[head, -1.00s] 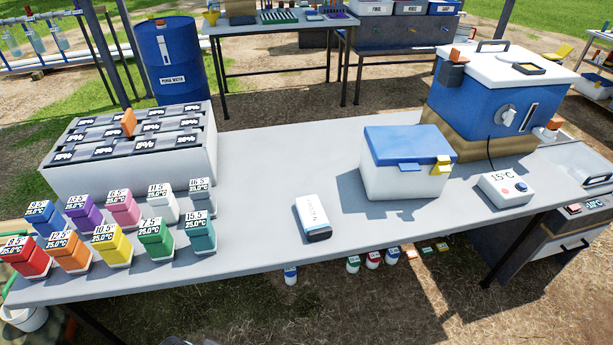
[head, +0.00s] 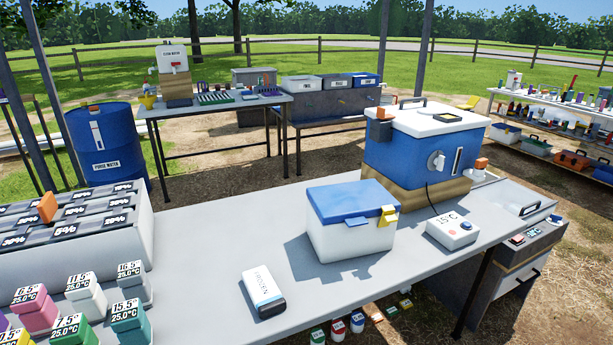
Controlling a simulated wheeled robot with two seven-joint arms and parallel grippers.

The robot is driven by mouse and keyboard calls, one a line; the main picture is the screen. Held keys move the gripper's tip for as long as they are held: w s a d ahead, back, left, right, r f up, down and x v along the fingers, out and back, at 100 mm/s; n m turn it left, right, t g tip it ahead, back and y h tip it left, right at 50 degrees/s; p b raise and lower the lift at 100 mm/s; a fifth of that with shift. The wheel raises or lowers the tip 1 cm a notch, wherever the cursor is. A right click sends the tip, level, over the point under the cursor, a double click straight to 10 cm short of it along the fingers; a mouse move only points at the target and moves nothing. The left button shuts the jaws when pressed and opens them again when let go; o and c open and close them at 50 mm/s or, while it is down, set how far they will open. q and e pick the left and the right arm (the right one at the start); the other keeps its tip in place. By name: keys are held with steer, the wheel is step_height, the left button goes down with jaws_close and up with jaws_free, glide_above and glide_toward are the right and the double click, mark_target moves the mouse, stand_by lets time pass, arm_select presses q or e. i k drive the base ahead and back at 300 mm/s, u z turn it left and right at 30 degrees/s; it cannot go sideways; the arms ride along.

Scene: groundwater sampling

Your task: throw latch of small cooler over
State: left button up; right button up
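The small cooler (head: 349,240) stands on the grey table in the head view. It has a white body and a blue lid (head: 350,201), which is down on the body. A yellow latch (head: 388,215) sits at the right end of the front face, across the lid's edge. A small blue piece (head: 356,221) shows on the front left of the latch, at the lid's edge. Whether the latch is fastened I cannot tell. Neither of my grippers is in view.
A large blue cooler box (head: 420,150) stands behind right, with a white control box (head: 451,231) in front of it. A white pack (head: 263,292) lies front left of the small cooler. Coloured blocks and a partitioned case (head: 140,232) fill the left. The table between is clear.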

mark_target(388, 216)
steer(key=z, duration=2.5)
steer(key=i, duration=1.8)
steer(key=u, duration=3.25)
